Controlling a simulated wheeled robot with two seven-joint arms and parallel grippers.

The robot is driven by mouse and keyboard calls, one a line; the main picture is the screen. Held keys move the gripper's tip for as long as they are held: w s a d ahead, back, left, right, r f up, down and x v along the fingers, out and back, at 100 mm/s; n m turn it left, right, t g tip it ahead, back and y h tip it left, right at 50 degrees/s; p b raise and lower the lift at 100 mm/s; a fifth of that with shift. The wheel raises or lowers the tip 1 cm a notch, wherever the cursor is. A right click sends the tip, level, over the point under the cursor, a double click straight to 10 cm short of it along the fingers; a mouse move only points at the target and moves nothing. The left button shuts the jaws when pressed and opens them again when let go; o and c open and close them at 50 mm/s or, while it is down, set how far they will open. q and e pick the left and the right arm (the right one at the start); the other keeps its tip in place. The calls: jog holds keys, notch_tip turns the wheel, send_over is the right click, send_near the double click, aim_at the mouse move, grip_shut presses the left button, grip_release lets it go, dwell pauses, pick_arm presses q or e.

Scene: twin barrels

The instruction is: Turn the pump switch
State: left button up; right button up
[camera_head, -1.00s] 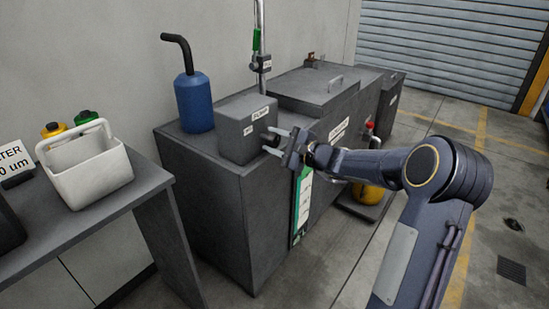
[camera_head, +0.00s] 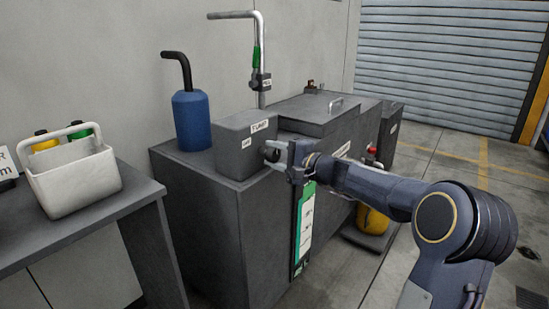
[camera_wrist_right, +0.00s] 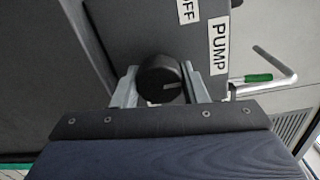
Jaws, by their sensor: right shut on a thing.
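The pump switch is a round black knob with a pale line on it, seen between the fingers in the right wrist view (camera_wrist_right: 160,80). It sits on the front face of a grey box (camera_head: 232,150) labelled PUMP (camera_wrist_right: 219,45), with a second label that reads as OFF (camera_wrist_right: 187,10). My right gripper (camera_head: 274,153) is at the knob, with one finger on each side of it, and is shut on it. In the head view the fingers partly hide the knob. My left gripper is not in view.
The box stands on a large grey cabinet (camera_head: 205,215) beside a blue canister (camera_head: 191,120) and a bent pipe with a green grip (camera_head: 257,58). A side table with a white basket (camera_head: 75,180) is at the left. Open floor lies at the right.

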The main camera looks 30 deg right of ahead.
jog(key=shift+f, duration=0.1)
jog(key=o, duration=1)
jog(key=shift+c, duration=0.2)
jog(key=p+v, duration=0.1)
jog(key=v, duration=0.6)
jog(key=shift+s+d, duration=0.15)
jog(key=shift+s, duration=0.2)
